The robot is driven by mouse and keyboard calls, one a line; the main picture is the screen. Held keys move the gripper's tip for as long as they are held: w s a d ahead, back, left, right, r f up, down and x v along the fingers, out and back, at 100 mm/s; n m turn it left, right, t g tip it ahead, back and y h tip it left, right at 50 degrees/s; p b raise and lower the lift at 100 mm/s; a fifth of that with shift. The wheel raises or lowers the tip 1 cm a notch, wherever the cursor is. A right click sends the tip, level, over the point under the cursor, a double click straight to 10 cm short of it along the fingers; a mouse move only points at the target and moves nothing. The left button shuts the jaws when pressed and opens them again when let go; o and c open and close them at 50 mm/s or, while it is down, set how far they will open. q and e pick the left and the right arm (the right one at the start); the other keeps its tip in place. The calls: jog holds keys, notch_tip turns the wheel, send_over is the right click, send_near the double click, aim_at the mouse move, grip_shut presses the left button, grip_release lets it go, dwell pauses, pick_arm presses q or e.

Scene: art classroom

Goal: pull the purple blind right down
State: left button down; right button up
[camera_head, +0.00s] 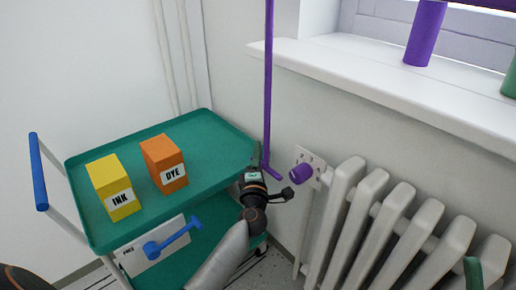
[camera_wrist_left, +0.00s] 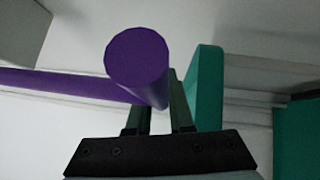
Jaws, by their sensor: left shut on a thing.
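A long purple pull strap (camera_head: 268,85) hangs down the wall left of the window and ends in a short purple handle (camera_head: 271,172). My left gripper (camera_head: 258,160) is at the handle, beside the trolley's right edge. In the left wrist view the round end of the handle (camera_wrist_left: 137,58) stands between my fingers (camera_wrist_left: 160,112), which are shut on it, and the strap (camera_wrist_left: 60,84) runs off to the left. A purple strip (camera_head: 490,3) shows at the top right; most of the blind is out of view.
A green trolley (camera_head: 215,128) carries a yellow ink box (camera_head: 112,187) and an orange dye box (camera_head: 164,163). A purple cylinder (camera_head: 425,33) stands on the windowsill (camera_head: 380,82).

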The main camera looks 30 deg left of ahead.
pick_arm(q)
jog(key=shift+f, duration=0.35)
jog(key=c, duration=0.8)
grip_release()
jog(key=shift+r, duration=0.1)
jog(key=p+v, duration=0.2)
jog(key=v, duration=1)
jog(key=shift+s, duration=0.25)
jog(key=shift+d, duration=0.15)
